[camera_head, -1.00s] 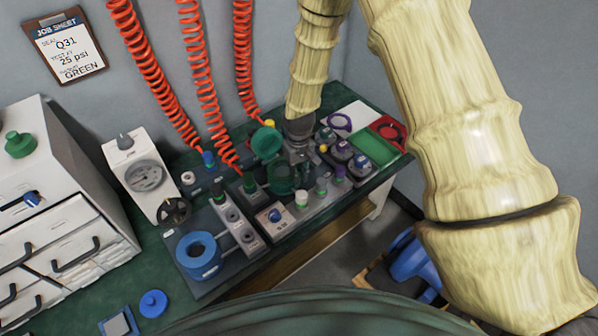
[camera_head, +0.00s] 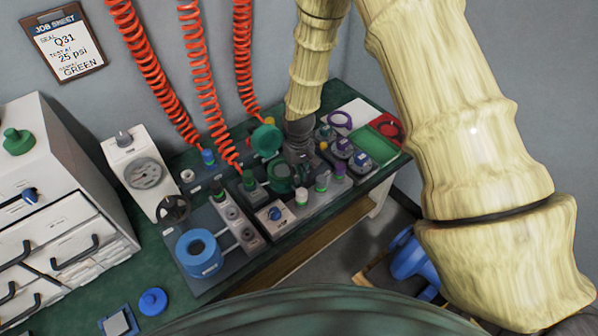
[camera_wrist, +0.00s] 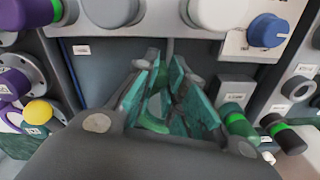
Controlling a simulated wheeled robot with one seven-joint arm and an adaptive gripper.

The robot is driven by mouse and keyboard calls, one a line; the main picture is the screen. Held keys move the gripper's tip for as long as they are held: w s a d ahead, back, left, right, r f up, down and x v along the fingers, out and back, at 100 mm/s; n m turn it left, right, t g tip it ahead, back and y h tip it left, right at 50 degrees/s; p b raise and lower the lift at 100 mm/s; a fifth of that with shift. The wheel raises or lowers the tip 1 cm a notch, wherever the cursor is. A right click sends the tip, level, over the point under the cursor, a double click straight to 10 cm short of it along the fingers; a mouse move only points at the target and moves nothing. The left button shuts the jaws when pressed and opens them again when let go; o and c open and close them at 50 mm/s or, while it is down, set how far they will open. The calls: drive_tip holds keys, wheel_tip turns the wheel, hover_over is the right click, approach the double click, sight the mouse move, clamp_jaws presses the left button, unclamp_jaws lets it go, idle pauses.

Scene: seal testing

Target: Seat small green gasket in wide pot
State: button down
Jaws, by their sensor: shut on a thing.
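My gripper (camera_wrist: 165,85) points down over the bench among the fixtures. In the wrist view its fingers with teal pads are close together, with a bright green piece, the small green gasket (camera_wrist: 155,113), between them. The gasket is mostly hidden by the fingers, and I cannot make it out in the head view. In the head view my gripper (camera_head: 301,158) is just right of a dark green round pot (camera_head: 281,184), which looks like the wide pot. A round green lid (camera_head: 266,140) stands raised behind it. I cannot tell whether the gasket touches the pot.
Valves and a panel with a blue knob (camera_head: 275,214) crowd the front. A blue ring-shaped block (camera_head: 198,255) stands to the left, near a gauge box (camera_head: 140,175). Red coiled hoses (camera_head: 202,85) hang behind. A green-and-red tray (camera_head: 372,146) lies to the right.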

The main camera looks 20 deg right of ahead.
drive_tip(key=shift+f, duration=0.75)
drive_tip(key=c, duration=1.4)
unclamp_jaws()
drive_tip(key=shift+r, duration=0.1)
wheel_tip(320, 180, up, 12)
drive_tip(key=shift+f, duration=0.1)
